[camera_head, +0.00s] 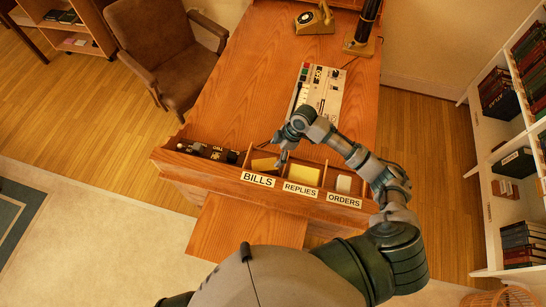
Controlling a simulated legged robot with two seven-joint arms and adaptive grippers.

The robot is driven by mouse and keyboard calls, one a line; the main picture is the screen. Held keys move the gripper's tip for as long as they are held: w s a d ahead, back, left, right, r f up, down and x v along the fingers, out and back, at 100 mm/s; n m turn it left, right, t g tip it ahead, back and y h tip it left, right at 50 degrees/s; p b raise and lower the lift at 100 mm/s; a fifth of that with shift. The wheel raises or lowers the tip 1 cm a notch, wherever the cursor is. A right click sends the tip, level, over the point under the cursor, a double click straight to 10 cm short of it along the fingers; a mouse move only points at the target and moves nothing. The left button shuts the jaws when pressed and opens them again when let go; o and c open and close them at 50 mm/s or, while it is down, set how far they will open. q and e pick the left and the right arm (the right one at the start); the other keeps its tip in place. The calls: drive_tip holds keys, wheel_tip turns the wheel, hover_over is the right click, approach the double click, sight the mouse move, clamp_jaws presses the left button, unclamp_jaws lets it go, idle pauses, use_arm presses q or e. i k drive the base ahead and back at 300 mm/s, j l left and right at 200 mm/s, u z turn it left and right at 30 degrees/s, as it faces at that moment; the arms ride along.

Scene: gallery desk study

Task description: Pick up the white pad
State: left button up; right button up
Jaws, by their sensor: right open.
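The white pad (343,184) lies in the compartment labelled ORDERS, at the right end of the wooden organizer (240,189) along the desk's near edge. A yellow pad (306,174) is in the REPLIES compartment. A darker tan pad (264,164) is in the BILLS compartment. My right gripper (281,157) is open and points down above the organizer, by the divider between BILLS and REPLIES. It is to the left of the white pad and apart from it. My left gripper is out of view.
A black object (208,151) lies in the organizer's left compartment. A pale machine with buttons (325,88) stands on the desk behind my right forearm. A telephone (314,19) and lamp base (358,46) are farther back. The desk's left part is clear.

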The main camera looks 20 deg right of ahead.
sight(342, 184)
drive_tip(key=k, duration=1.5)
